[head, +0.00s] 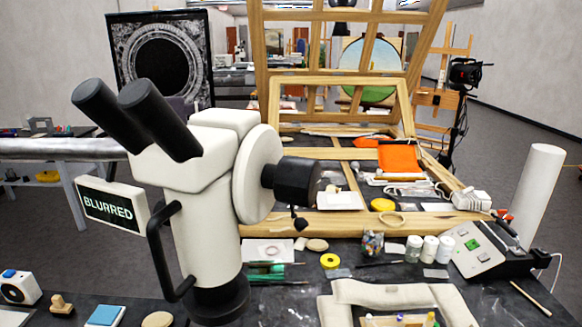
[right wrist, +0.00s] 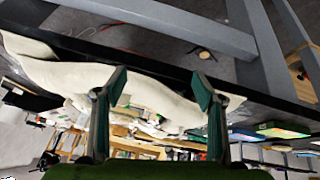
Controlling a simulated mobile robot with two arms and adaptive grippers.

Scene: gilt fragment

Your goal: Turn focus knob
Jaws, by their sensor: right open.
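A white microscope (head: 205,215) with two black eyepieces (head: 140,120) stands at the near edge of the dark table in the head view. Its black focus knob (head: 296,182) sticks out to the right from a round white disc (head: 256,175). A small sign (head: 110,205) at its left reads BLURRED. Neither gripper shows in the head view. In the right wrist view my right gripper (right wrist: 160,88) is open, its two green-grey fingers apart with nothing held between them. The knob cannot be made out in that view, and nothing touches it in the head view.
A padded beige frame (head: 340,300) lies front right on the dark table; beige padding also shows behind the fingers in the right wrist view (right wrist: 75,75). Small jars (head: 430,248), a grey control box (head: 478,250) and a white roll (head: 538,190) stand right. A wooden easel (head: 345,85) rises behind.

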